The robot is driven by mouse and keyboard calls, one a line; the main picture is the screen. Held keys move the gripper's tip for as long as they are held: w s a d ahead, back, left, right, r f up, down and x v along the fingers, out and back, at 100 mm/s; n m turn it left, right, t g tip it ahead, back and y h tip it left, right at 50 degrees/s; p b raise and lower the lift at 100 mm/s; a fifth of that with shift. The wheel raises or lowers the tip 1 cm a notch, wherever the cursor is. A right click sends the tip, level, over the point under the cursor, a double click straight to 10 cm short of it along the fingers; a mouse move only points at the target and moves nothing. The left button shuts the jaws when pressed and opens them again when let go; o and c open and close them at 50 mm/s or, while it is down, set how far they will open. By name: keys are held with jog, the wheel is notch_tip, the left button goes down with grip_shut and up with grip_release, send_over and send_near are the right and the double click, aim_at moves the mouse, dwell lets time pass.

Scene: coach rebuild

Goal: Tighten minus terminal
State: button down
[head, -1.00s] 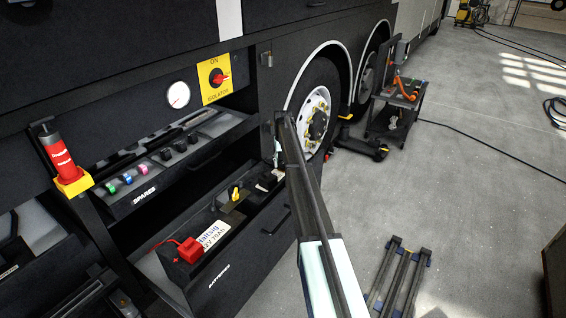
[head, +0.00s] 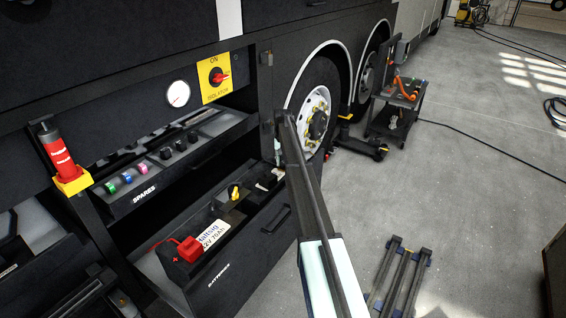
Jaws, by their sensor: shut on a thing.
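A battery with a white label (head: 211,236) sits in the open lower drawer marked BATTERIES. A red cap (head: 190,249) with a red lead is at its near end, beside a red plus mark. At its far end is a dark fitting with a small yellow knob (head: 234,192); this looks like the minus side. My arm rises from the bottom centre and reaches to just right of the drawer. A small pale part shows at its far end, above the drawer's far corner. My gripper's jaws cannot be made out there, nor what is between them.
The drawer front with its handle (head: 276,219) stands out from the coach side. Above it is the SPARES drawer (head: 145,193) with coloured rings. A red and yellow tool (head: 59,158) stands at left. An isolator switch (head: 217,77) and a gauge (head: 178,94) are above. The floor right is mostly clear.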

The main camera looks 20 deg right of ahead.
jog(key=m+b, duration=0.1)
jog(key=m, duration=1)
jog(key=shift+f+m, duration=0.1)
jog(key=shift+m, duration=2)
jog(key=shift+s, duration=0.1)
jog(key=c, duration=0.8)
grip_release()
